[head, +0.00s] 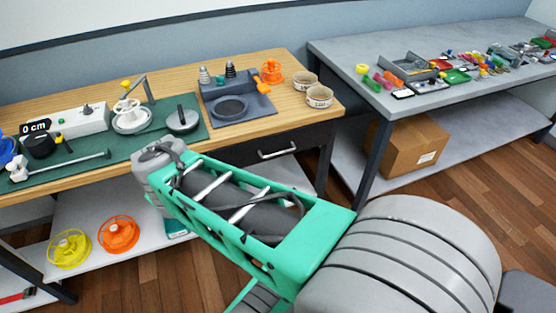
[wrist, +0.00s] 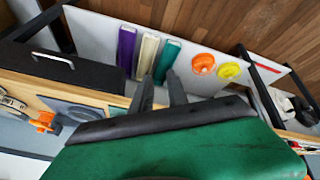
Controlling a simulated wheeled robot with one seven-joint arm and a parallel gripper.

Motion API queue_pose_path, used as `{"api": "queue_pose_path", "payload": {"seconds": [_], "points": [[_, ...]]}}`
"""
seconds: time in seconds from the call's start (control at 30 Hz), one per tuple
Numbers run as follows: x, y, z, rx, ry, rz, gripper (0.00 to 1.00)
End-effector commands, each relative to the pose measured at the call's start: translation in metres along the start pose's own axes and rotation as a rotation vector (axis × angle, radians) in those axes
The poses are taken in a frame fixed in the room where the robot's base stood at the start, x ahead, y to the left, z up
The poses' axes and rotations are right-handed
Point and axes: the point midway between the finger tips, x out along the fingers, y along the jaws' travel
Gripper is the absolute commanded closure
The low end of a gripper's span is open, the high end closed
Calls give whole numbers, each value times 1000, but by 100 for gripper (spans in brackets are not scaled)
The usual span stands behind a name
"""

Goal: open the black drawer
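The black drawer (head: 308,137) sits under the wooden tabletop at its right end, with a silver bar handle (head: 278,149) on its front. It looks shut. My arm crosses in front and hides part of that side of the bench. In the wrist view the drawer front (wrist: 92,77) and its handle (wrist: 53,61) are at the upper left. My gripper (wrist: 158,82) shows there as two dark fingers with a gap between them, nothing held. The fingers are off to the side of the handle and apart from it. The fingertips are hidden in the head view.
The wooden bench (head: 292,68) carries a green mat with fixtures, a grey base (head: 240,108) and two round tins (head: 319,97). Spools (head: 118,234) lie on its lower shelf. A grey table (head: 470,40) with a cardboard box (head: 409,145) beneath stands to the right.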

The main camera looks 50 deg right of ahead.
Motion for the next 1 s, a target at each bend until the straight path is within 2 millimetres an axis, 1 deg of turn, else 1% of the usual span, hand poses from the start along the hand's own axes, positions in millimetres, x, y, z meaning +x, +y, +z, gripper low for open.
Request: {"api": "queue_pose_path", "payload": {"seconds": [0.03,0.07,0.1,0.17,0.2,0.27,0.3,0.4,0.5,0.67,0.77,0.9,1.0], "points": [[68,24,14,-6,18,94,80],[90,45,15,-20,34,163,80],[118,75,17,-48,49,262,80],[153,120,26,-103,50,416,80],[172,149,34,-150,38,522,80],[195,189,47,-234,4,678,80],[206,212,56,-294,-28,776,80],[219,253,73,-440,-120,971,80],[219,275,80,-547,-195,1092,80],[214,291,80,-604,-238,1151,80],[220,306,78,-602,-239,1150,80],[232,331,75,-601,-239,1149,80],[239,345,72,-602,-236,1147,80]]}}
